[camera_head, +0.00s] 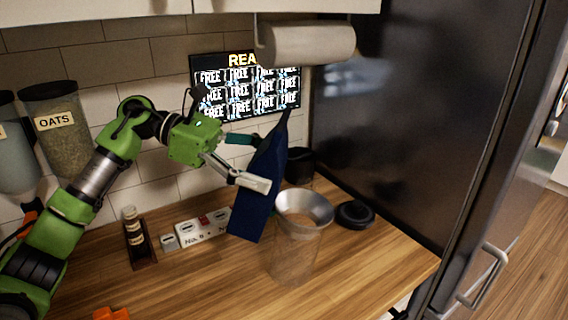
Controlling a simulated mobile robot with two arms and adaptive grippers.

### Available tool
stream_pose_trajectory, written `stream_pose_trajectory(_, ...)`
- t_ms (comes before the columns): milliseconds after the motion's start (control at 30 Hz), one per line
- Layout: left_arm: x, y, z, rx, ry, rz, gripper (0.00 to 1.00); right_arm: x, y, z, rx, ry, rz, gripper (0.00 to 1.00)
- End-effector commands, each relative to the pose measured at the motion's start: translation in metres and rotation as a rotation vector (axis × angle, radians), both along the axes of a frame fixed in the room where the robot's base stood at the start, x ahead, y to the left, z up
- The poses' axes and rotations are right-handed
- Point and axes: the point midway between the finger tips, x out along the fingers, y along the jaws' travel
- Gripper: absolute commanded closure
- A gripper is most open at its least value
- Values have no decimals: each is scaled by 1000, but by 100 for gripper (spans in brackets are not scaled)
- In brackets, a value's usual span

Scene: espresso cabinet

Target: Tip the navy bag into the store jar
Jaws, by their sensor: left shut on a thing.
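The navy bag (257,205) is held a little above the wooden counter, tilted with its narrow top to the upper right. My left gripper (250,162) is shut on the bag, with one finger in front of it and one at its upper left side. The store jar (294,254) stands upright on the counter just right of the bag. It is clear, with a wide metal funnel-like rim (305,208) at its top. The bag's lower part is left of the jar's rim. My right gripper is not in view.
A black lid-like disc (355,214) lies right of the jar, and a dark canister (299,165) stands behind. A small white box (203,227) and a wooden rack (138,246) are at the left. A paper roll (308,43) hangs above. The front counter is mostly clear.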

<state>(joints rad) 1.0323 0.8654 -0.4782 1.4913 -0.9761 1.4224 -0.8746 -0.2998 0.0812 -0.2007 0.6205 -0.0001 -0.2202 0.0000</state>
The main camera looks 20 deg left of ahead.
Motion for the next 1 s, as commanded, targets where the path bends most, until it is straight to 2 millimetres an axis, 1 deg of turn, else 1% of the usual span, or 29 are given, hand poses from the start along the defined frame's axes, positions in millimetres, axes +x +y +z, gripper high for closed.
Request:
stream_pose_trajectory(133,-2,1,2,8,0,-10,59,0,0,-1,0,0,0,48)
stream_pose_trajectory(267,-2,3,-4,31,3,-10,59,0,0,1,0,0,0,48)
stream_pose_trajectory(767,-5,26,-46,201,26,-9,59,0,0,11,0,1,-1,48)
stream_pose_trajectory(1000,-5,25,-46,198,25,-11,59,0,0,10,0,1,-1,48)
